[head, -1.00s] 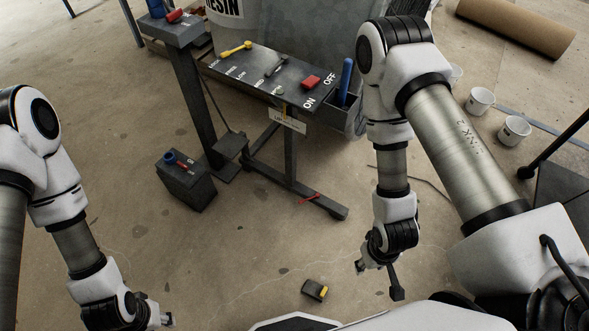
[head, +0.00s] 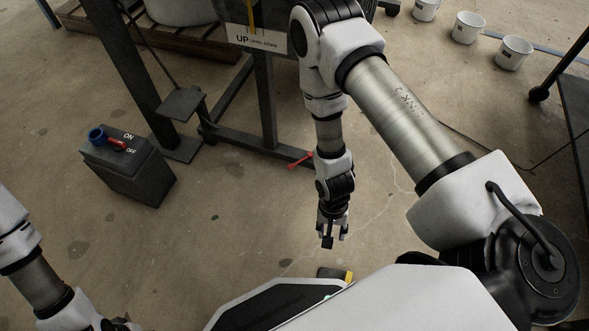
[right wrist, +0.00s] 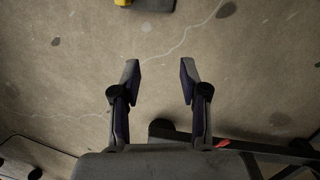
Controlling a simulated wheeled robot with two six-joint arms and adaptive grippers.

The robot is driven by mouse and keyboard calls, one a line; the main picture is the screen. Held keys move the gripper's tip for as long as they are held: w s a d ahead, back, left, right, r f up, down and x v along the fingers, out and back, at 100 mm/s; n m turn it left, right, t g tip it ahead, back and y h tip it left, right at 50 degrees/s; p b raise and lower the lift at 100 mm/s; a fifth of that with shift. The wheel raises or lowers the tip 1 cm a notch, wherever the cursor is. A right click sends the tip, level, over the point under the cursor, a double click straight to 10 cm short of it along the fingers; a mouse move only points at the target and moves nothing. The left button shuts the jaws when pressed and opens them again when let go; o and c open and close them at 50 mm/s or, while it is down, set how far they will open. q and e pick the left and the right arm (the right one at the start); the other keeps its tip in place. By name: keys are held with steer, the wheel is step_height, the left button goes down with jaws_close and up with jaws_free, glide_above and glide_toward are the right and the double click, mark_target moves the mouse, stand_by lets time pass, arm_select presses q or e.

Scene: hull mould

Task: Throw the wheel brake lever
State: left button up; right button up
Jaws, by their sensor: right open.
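The brake lever is a small red lever (head: 300,160) at the foot bar of the dark wheeled stand. It also shows as a red piece (right wrist: 222,143) near the bottom of the right wrist view, partly hidden behind the gripper body. My right gripper (head: 332,234) hangs pointing down, in front of and right of the lever, apart from it. In the right wrist view its fingers (right wrist: 160,75) are open, with only bare floor between them. My left gripper (head: 120,325) is at the bottom left edge, mostly cut off.
A dark box (head: 130,168) with a red lever, a blue ring and ON/OFF marks stands left of the stand. A dark, yellow-ended block (head: 336,273) lies by my base. White buckets (head: 468,27) stand at the upper right. Floor between the box and my right gripper is clear.

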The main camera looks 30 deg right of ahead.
steer(key=w+d+f+m+b, duration=0.25)
steer(key=w+m, duration=0.35)
steer(key=w, duration=1.1)
steer(key=m+t+b, duration=0.1)
steer(key=m+t, duration=0.1)
steer(key=m, duration=0.1)
glide_above(295, 164)
steer(key=shift+s+a+f, duration=0.1)
steer(key=f+b, duration=0.1)
steer(key=f, duration=0.1)
steer(key=f+b, duration=0.2)
steer(key=f, duration=0.1)
steer(key=f+b, duration=0.1)
steer(key=f, duration=0.1)
steer(key=shift+w+f+b, duration=0.3)
steer(key=shift+f+b, duration=0.1)
steer(key=shift+r, duration=0.1)
jaws_close()
